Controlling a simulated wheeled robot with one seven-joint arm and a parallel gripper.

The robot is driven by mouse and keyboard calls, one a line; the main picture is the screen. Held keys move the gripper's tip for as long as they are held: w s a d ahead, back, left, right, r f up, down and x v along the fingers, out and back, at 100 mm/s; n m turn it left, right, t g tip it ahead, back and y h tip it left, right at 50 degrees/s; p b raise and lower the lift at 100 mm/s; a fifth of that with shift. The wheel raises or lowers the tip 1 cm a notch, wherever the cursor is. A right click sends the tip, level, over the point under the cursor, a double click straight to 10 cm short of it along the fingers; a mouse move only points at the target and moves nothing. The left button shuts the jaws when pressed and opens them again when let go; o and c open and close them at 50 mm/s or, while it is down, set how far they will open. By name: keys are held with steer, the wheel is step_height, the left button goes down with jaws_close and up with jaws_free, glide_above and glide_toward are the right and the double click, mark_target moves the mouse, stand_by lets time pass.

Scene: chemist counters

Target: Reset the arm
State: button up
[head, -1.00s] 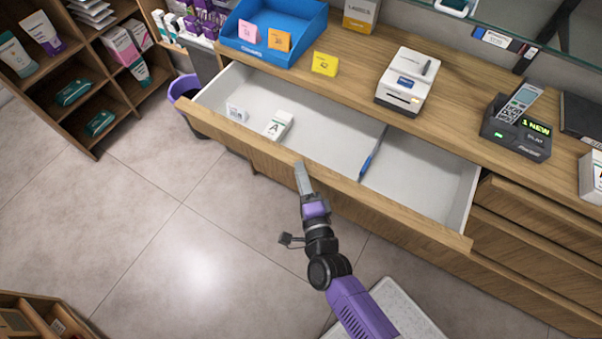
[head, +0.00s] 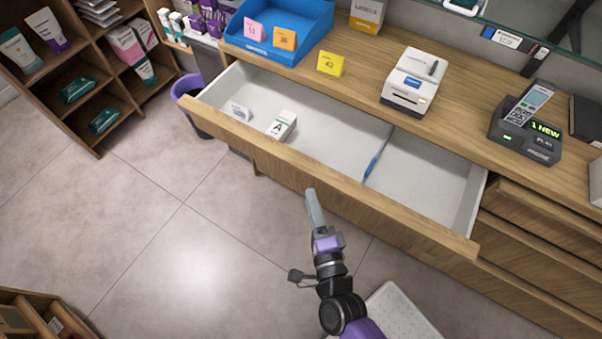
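My gripper (head: 312,200) is in the lower middle of the head view, in front of the open drawer's front panel and over the floor. Its grey fingers show as one narrow piece, seen nearly edge-on. I cannot tell whether they are open or shut, and nothing is seen hanging from them. My arm comes up from the bottom edge of the picture. The open drawer (head: 330,135) holds a white box marked A (head: 281,126), a small white card or tag (head: 240,112) and a blue pen (head: 377,153) by the divider.
On the wooden counter (head: 375,50) stand a blue tray (head: 272,40), a yellow card (head: 330,63), a label printer (head: 411,82) and a phone on a dock (head: 527,120). A purple bin (head: 188,88) and shelves (head: 60,75) are left.

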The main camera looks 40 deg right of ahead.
steer(key=s+a+r+n+y, duration=0.1)
steer(key=s+r+n+y, duration=0.2)
steer(key=s+r+n, duration=0.5)
steer(key=s+a+r+n+g+y, duration=0.1)
steer(key=s+r+n+y, duration=0.3)
steer(key=s+r+n, duration=0.3)
steer(key=shift+s+r+n+g+y, duration=0.35)
steer(key=shift+s+n, duration=1.95)
steer(key=shift+n, duration=1.7)
